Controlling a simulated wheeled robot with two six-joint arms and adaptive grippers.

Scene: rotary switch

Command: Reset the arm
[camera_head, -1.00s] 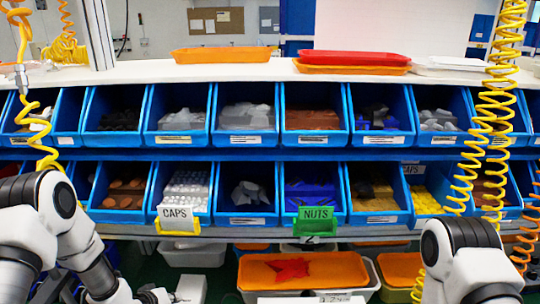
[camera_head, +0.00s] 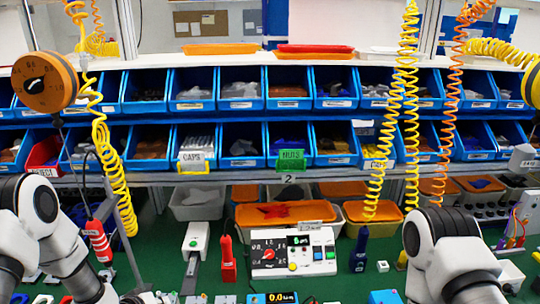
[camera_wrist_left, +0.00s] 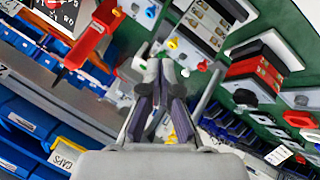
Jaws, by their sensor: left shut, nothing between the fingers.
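Both my white arms show in the head view, the left arm (camera_head: 55,240) at the lower left and the right arm (camera_head: 445,255) at the lower right. Their grippers lie outside that picture. In the left wrist view my left gripper (camera_wrist_left: 163,88) is shut and empty, with its dark finger pads close together. A white control box (camera_head: 293,252) with a red rotary knob (camera_head: 269,254) on a dial stands on the green bench in the head view. Part of a similar dial panel (camera_wrist_left: 66,12) shows at the top left of the wrist view, apart from the gripper.
Blue bins (camera_head: 240,145) fill two rows behind the bench. A red tool (camera_head: 228,258) stands left of the control box and a blue one (camera_head: 360,248) to its right. Yellow coiled hoses (camera_head: 115,170) hang at left and right. Another red tool (camera_head: 98,240) hangs near my left arm.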

